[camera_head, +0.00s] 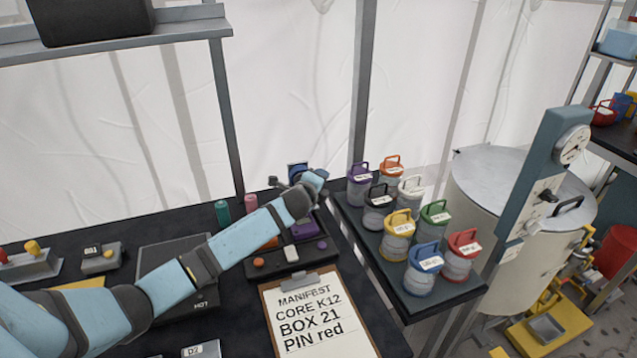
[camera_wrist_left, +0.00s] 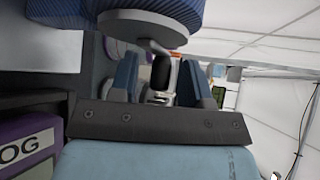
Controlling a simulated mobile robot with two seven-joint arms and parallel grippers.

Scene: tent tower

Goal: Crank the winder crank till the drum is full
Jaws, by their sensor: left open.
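The winder shows in the left wrist view as a blue ribbed drum (camera_wrist_left: 190,12) above a grey disc (camera_wrist_left: 135,27), with a black crank knob (camera_wrist_left: 162,72). In the head view only a small blue part of the winder (camera_head: 297,170) shows past my left wrist. My left gripper (camera_wrist_left: 164,80) is open, its two blue fingers on either side of the knob. I cannot tell whether they touch it. How full the drum is cannot be told. My right gripper is not in view.
A purple box (camera_wrist_left: 25,148) marked "OG" is close to my gripper. A clipboard (camera_head: 316,318) lies in front on the dark bench. Several lidded jars (camera_head: 424,270) stand on a side table to the right. A large grey tank (camera_head: 490,235) stands beyond them.

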